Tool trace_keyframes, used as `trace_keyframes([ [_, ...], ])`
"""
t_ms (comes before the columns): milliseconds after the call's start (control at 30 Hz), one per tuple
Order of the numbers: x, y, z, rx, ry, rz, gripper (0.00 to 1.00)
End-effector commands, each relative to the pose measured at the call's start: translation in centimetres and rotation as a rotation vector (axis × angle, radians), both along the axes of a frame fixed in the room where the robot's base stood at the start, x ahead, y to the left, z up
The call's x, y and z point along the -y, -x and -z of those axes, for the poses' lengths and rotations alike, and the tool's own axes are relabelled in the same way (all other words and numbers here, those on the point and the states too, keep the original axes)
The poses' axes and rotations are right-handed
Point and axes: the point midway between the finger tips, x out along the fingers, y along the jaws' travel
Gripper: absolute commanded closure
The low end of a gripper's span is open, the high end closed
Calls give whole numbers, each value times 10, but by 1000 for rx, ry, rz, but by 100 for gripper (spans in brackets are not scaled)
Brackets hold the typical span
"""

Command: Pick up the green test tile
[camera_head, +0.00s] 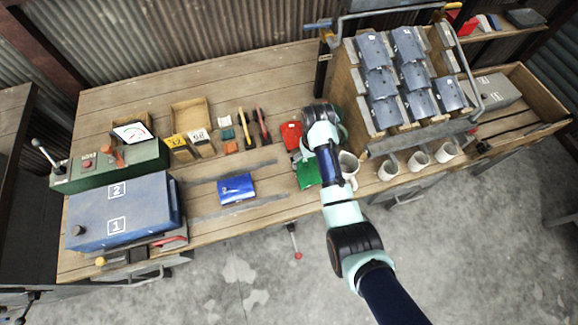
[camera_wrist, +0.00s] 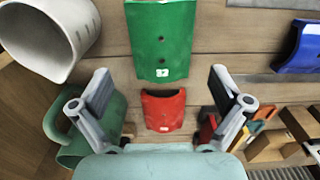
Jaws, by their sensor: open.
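The green test tile (camera_wrist: 161,38) is a curved plate with dark holes and a small white label, lying on the wooden bench at the top of the wrist view. In the head view the green tile (camera_head: 308,173) shows partly, just left of my arm. My gripper (camera_wrist: 165,85) is open and empty, with its two fingers spread wide; the green tile lies beyond the fingertips, apart from them. A red tile (camera_wrist: 163,110) shows between the fingers, lower in the wrist view. It also shows in the head view (camera_head: 291,133).
A white mug (camera_wrist: 48,38) and a green mug (camera_wrist: 88,130) stand beside the gripper. A blue tile (camera_head: 237,188) lies to the left in the head view. A rack of grey-blue tiles (camera_head: 378,83) stands right of my arm, with white cups (camera_head: 388,169) before it.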

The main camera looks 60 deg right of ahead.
Motion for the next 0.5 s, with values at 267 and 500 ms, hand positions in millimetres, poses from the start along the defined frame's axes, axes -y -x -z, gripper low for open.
trace_keyframes([
  [267, -1, -1, 27, 1, 1, -2, 0],
  [500, -3, -2, 65, 0, 0, -2, 0],
])
